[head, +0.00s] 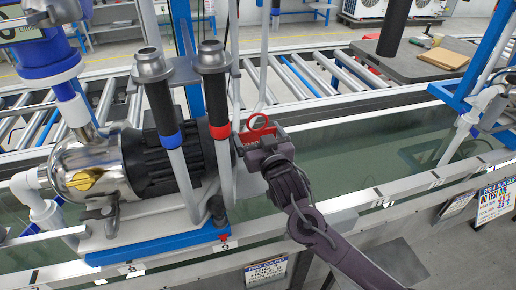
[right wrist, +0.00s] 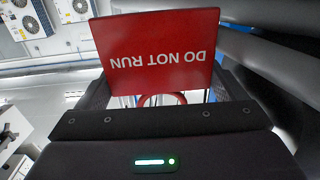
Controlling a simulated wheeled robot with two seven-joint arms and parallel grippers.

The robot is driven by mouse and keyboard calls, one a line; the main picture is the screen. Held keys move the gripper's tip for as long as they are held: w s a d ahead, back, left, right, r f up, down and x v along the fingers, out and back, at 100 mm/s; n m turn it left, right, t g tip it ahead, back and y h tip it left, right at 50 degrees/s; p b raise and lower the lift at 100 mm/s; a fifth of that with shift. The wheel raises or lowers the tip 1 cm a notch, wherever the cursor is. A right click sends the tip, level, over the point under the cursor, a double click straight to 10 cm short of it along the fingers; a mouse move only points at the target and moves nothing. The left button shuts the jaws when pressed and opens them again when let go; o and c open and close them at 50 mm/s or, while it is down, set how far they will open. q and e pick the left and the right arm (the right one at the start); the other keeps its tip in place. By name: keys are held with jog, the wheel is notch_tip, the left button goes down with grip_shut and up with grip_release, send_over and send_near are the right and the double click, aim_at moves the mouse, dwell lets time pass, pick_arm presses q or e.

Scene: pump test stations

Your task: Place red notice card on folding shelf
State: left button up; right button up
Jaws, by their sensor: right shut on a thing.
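The red notice card (head: 247,138) is held in my right gripper (head: 262,146), beside the two black-sleeved hoses of the pump. In the right wrist view the card (right wrist: 165,50) reads "DO NOT RUN" upside down, and the right gripper's fingers (right wrist: 163,95) are shut on it. A red ring shows at the card's edge (head: 258,121). A grey flat panel (head: 400,264) sits low in front of the tank, right of my right forearm; I cannot tell if it is the folding shelf. My left gripper is not in view.
A steel and black pump (head: 95,165) stands on a blue-edged base (head: 160,246) over the water tank (head: 350,150). The hoses (head: 216,100) stand close left of my right gripper. A roller conveyor (head: 300,75) and a grey table (head: 420,62) lie behind.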

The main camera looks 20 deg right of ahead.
notch_tip(320, 180, down, 4)
jog(key=shift+r, duration=0.25)
jog(key=shift+f, duration=0.45)
jog(key=o, duration=0.7)
jog(key=shift+f, duration=0.1)
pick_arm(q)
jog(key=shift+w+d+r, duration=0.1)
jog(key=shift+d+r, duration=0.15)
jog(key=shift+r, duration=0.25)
pick_arm(e)
jog(key=shift+s, duration=0.1)
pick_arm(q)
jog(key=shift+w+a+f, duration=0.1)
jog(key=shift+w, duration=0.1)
pick_arm(e)
jog(key=s, duration=0.8)
jog(key=s+d, duration=0.1)
jog(key=s, duration=0.2)
jog(key=shift+s+r, duration=0.2)
jog(key=shift+s, duration=0.2)
